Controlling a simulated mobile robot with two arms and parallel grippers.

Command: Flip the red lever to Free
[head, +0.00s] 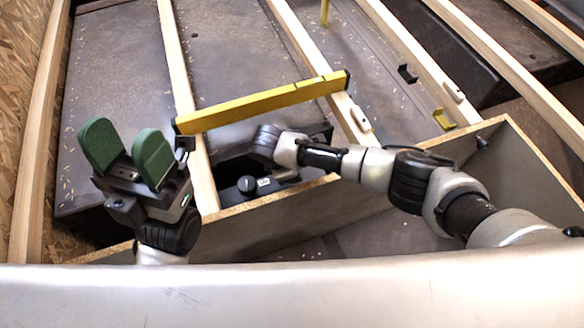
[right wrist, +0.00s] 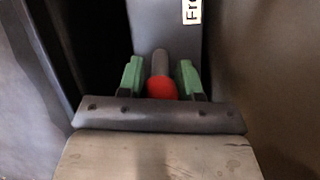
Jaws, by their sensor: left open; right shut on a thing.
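The red lever shows in the right wrist view as a red knob (right wrist: 162,88) on a grey stem. A white label (right wrist: 192,10) with the letters "Fr" is beyond it, cut off by the frame edge. My right gripper (right wrist: 160,78) has its green fingers on both sides of the lever and is shut on it. In the head view the right arm reaches in from the right, and its fingers and the lever are hidden. My left gripper (head: 128,140) is open and empty at the left, with its green pads pointing up.
A yellow bar (head: 262,105) lies across the wooden beams (head: 178,75), just beyond the right wrist. A dark unit with a black knob (head: 246,184) and a small white label sits below that wrist. A wooden board edge (head: 270,205) runs in front.

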